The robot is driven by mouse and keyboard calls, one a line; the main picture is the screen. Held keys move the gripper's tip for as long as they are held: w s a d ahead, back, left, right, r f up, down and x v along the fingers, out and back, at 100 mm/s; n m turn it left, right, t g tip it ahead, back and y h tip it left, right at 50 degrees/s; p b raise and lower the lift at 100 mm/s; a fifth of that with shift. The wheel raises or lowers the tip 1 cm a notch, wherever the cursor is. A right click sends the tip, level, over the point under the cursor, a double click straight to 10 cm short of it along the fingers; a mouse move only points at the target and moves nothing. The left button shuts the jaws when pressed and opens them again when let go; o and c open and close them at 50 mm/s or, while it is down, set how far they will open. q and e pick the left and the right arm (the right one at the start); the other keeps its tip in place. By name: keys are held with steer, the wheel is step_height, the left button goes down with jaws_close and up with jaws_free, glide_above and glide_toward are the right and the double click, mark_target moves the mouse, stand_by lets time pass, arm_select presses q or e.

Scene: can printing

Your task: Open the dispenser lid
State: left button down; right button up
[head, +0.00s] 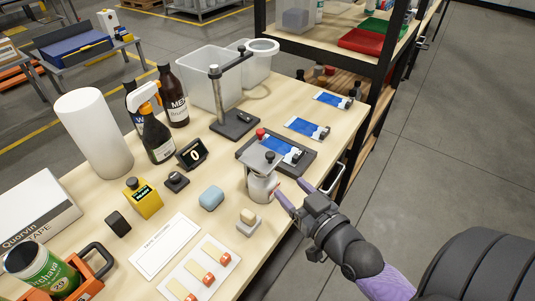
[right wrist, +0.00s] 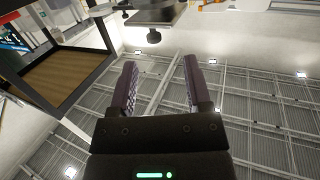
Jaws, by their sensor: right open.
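The dispenser (head: 262,187) is a small pale metallic jar near the table's right edge. Its flat grey lid (head: 257,164) lies level on top with a dark round knob (head: 269,157); the lid looks closed. My right gripper (head: 288,185) is open and empty, just right of the dispenser, with its purple fingers pointing toward it. One fingertip overlaps the jar in the head view; I cannot tell if they touch. In the right wrist view, the open fingers (right wrist: 160,72) point toward a dark knob (right wrist: 153,36) under a dark plate. My left gripper is out of view.
A dark tray (head: 308,157) with a blue-and-white card lies behind the dispenser. A black stand (head: 235,124) is further back. A small block on a pad (head: 248,220) sits in front, and a blue soap-like block (head: 211,197) to the left. Free floor lies right.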

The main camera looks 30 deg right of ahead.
mark_target(273, 158)
steer(key=shift+t, duration=0.4)
steer(key=w, duration=0.3)
steer(key=w+r, duration=0.1)
steer(key=w, duration=0.2)
steer(key=w+d+b, duration=0.1)
steer(key=w, duration=0.3)
steer(key=shift+r, duration=0.15)
jaws_close()
stand_by(0.6)
